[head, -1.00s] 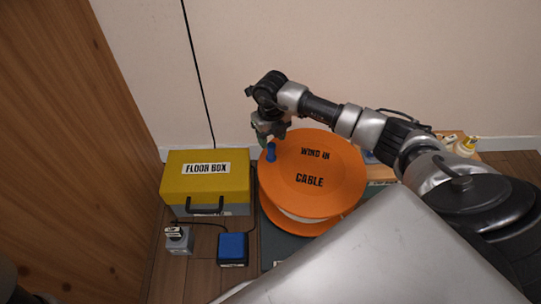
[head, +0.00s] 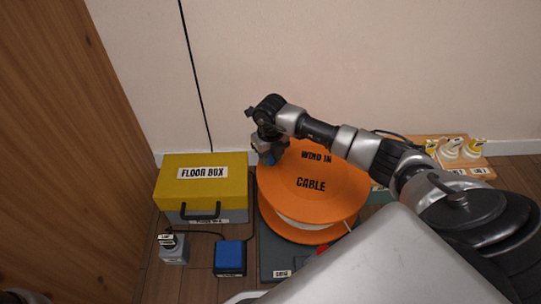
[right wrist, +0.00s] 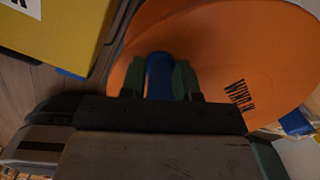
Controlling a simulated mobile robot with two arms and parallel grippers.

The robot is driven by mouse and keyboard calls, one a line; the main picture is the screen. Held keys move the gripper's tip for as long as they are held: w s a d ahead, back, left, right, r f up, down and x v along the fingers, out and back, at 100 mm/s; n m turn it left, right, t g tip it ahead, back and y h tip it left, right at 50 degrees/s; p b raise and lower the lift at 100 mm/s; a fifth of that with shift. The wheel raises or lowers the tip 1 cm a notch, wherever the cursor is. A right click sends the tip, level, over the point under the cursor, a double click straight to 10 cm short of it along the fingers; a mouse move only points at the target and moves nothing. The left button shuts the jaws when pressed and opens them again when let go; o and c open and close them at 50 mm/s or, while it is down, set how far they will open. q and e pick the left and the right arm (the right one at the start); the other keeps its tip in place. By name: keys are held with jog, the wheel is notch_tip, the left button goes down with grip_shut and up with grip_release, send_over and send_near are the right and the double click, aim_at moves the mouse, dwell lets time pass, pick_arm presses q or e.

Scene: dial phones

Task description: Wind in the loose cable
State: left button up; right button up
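An orange cable reel (head: 312,188), marked "WIND IN" and "CABLE", lies flat on a dark base (head: 275,252). Some pale winding shows between its discs. A blue crank handle (right wrist: 158,77) stands up from the reel's top disc near its edge; in the head view (head: 269,158) my gripper partly hides it. My right gripper (head: 268,151) is down at the handle. In the right wrist view its green fingertips (right wrist: 159,80) sit on both sides of the handle, with no clear gap. My left gripper is not in view.
A yellow floor box (head: 202,172) stands left of the reel. A grey block (head: 174,250) and a blue block (head: 230,257) with a dark cord are in front of it. A wooden board (head: 470,172) with several pale fittings is at right. A wooden panel (head: 60,150) bounds the left.

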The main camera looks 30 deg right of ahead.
grip_shut()
jog(key=shift+s, duration=0.1)
